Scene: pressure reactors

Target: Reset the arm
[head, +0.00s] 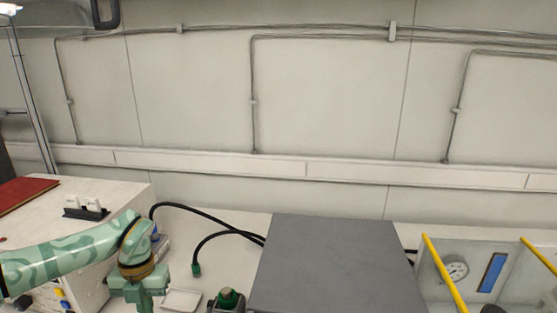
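My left arm, pale green with darker markings, comes in from the left edge at the lower left. Its wrist bends down, and my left gripper (140,297) points downward at the bottom edge. The fingertips are cut off by the frame, so I cannot tell whether it is open or shut, or whether it holds anything. My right arm and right gripper are not in view.
A large grey box (328,262) stands at bottom centre, with black cables behind its left side. A white dish (181,300) and a green-topped item (228,298) lie between gripper and box. A yellow-railed gauge panel (478,272) stands right. A white cabinet (112,190) is left.

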